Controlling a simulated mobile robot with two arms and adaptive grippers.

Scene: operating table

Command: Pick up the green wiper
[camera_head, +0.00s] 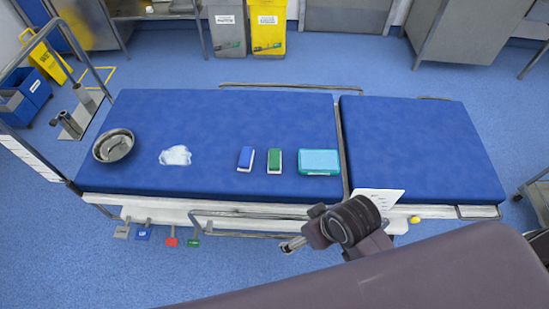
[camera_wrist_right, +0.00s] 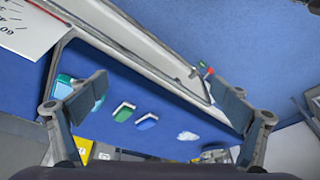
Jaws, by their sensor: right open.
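The green wiper (camera_head: 274,160) lies on the blue operating table (camera_head: 225,105), between a blue wiper (camera_head: 245,159) and a light teal box (camera_head: 318,162). In the right wrist view the green wiper (camera_wrist_right: 124,112) shows between the finger tips, with the blue wiper (camera_wrist_right: 147,121) beside it. My right gripper (camera_head: 285,247) is in front of the table's near edge, to the near right of the green wiper and apart from it. In the right wrist view its two fingers (camera_wrist_right: 165,95) are wide apart with nothing between them. My left gripper is not in view.
A metal bowl (camera_head: 113,146) and a crumpled white cloth (camera_head: 175,155) lie on the table's left part. A white paper sheet (camera_head: 378,200) is at the near edge. Side rails (camera_head: 240,213) run along the near side.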

